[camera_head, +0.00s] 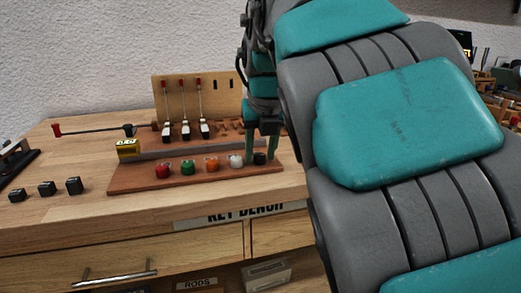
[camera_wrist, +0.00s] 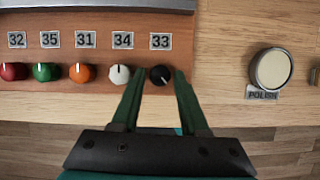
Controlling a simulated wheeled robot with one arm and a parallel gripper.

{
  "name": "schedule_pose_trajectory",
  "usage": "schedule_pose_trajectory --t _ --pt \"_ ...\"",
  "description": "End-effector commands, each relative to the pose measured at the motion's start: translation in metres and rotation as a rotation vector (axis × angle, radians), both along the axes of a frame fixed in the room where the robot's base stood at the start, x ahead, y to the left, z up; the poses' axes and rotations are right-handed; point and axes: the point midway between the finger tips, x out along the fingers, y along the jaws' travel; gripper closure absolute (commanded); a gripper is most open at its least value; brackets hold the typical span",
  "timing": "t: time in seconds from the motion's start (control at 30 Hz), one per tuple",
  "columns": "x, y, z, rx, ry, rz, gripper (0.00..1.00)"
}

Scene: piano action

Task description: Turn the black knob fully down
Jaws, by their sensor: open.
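The black knob (camera_wrist: 160,75) is the rightmost in a row of knobs, below the label 33 (camera_wrist: 160,41). A white pointer mark shows on its upper side in the wrist view. In the head view the black knob (camera_head: 260,158) sits at the right end of the wooden board. My gripper (camera_wrist: 158,82) is open, with its green fingertips on either side of the black knob. Whether they touch it I cannot tell. In the head view my gripper (camera_head: 262,150) points down at the knob, and my arm covers the right side.
White (camera_wrist: 118,75), orange (camera_wrist: 82,73), green (camera_wrist: 46,72) and red (camera_wrist: 12,71) knobs sit left of the black knob. The white knob is close to the left finger. A round POLISH tin (camera_wrist: 271,69) stands on the bench to the right. Bare wood lies between.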

Motion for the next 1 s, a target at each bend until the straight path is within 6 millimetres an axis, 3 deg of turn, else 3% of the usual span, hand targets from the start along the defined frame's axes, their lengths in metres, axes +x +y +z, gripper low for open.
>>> schedule_pose_trajectory --t 0.17,0.57,1.0 --pt "0.0001 0.0 0.0001 0.0 0.0 0.0 0.57" --pt "0.0001 0.0 0.0003 0.001 -0.001 0.0 1.0" --pt "0.0004 -0.0006 0.0003 0.001 -0.001 0.011 1.0"
